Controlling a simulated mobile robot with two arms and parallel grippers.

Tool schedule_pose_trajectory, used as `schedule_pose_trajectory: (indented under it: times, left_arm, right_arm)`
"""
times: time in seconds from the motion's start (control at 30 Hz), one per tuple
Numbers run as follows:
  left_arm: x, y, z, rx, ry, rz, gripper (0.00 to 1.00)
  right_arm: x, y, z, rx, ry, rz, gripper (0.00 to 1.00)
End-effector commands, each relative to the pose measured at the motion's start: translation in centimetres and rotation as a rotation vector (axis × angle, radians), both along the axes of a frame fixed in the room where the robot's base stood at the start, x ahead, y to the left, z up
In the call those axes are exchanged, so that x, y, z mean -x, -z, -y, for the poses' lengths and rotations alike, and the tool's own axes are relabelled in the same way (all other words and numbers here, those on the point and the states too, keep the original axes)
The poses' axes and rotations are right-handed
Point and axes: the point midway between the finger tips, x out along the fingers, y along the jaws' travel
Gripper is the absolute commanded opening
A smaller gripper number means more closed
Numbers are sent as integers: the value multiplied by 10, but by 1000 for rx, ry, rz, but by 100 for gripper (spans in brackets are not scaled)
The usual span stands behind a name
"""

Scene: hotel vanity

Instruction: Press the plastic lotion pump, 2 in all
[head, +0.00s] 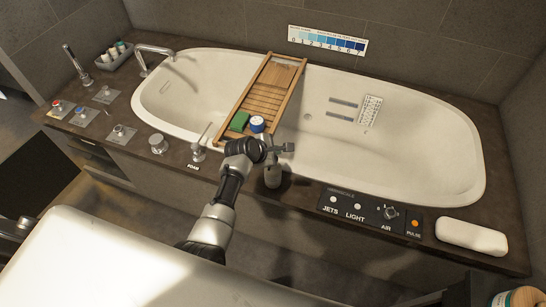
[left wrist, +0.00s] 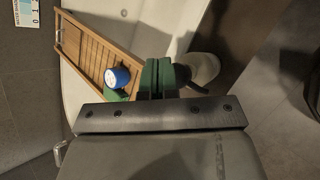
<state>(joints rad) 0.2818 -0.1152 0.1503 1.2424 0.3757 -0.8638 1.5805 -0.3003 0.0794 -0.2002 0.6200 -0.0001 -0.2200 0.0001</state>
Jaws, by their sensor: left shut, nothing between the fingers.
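A pale grey-white bottle (head: 272,176), which looks like the plastic lotion pump, stands on the near deck of the tub. My left gripper (head: 284,148) is over its top in the head view and hides the pump head there. In the left wrist view the pale bottle (left wrist: 203,66) is just right of my left gripper's green fingertips (left wrist: 156,72). The fingers are shut together with nothing between them. I cannot tell whether they touch the pump. My right gripper is in neither view.
A wooden tray (head: 270,88) spans the tub, holding a green block (head: 239,121) and a blue-and-white jar (head: 257,124). A metal dispenser marked FOAM (head: 199,149) stands to the left. A control panel (head: 370,212) and white pillow (head: 471,237) are to the right.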

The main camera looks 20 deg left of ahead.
Motion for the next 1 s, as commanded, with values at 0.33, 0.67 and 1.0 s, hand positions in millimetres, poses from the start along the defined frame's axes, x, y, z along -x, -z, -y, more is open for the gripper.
schedule_pose_trajectory:
  times: [0.33,0.67,1.0]
  left_arm:
    - [0,0,0,0,0,0,0]
    - [0,6,0,0,1,-1,0]
    - [0,8,0,0,0,0,0]
  right_arm:
    - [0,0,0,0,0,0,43]
    - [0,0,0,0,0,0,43]
    - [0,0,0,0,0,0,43]
